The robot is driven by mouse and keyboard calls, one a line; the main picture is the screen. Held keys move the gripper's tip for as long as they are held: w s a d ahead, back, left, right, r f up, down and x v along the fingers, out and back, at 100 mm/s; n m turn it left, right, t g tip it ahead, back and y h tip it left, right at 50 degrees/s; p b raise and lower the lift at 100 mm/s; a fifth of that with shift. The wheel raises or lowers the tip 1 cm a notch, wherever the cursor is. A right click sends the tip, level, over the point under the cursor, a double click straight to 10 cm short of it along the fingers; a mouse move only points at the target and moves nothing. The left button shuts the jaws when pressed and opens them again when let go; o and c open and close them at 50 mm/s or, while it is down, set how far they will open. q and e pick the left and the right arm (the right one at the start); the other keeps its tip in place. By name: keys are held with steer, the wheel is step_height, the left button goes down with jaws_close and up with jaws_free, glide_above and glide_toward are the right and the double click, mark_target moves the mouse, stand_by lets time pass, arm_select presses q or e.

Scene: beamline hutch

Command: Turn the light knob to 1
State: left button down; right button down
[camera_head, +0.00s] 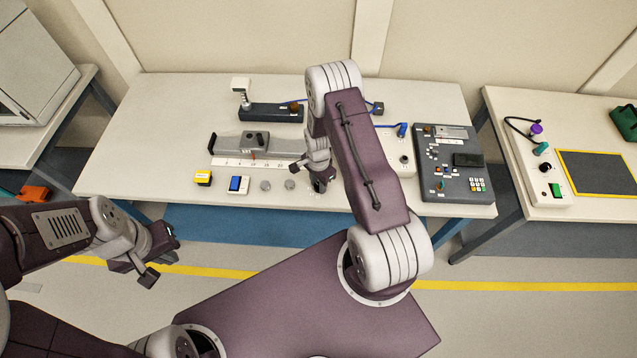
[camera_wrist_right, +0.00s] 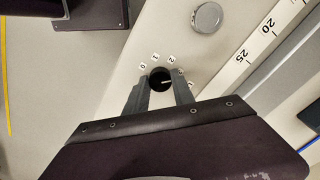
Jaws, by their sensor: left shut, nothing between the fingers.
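The light knob (camera_wrist_right: 160,80) is a small round black dial with a white pointer line. It sits on a pale panel, with printed numbers including 0, 1 and 2 arced around it. Its pointer aims to the right in the wrist view, past the 2. My right gripper (camera_wrist_right: 162,82) has one finger on each side of the knob, apart, with a slight gap seeming to show. In the head view my right gripper (camera_head: 319,184) is over the front of the middle table and hides the knob. My left gripper (camera_head: 160,260) is shut and empty, off the table's front edge.
A ruler scale (camera_wrist_right: 257,45) runs nearby. A control panel (camera_head: 450,160) stands right.

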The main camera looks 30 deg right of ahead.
stand_by(0.3)
steer(key=n+b, duration=0.1)
steer(key=n, duration=0.3)
steer(key=n+b, duration=0.1)
steer(key=n, duration=0.3)
steer(key=shift+d, duration=0.1)
steer(key=n+b, duration=0.1)
steer(key=n, duration=0.4)
steer(key=shift+w, duration=0.1)
steer(key=shift+n+b, duration=0.4)
steer(key=shift+n, duration=1.9)
steer(key=c, duration=1.1)
jaws_free()
steer(key=shift+o, duration=0.2)
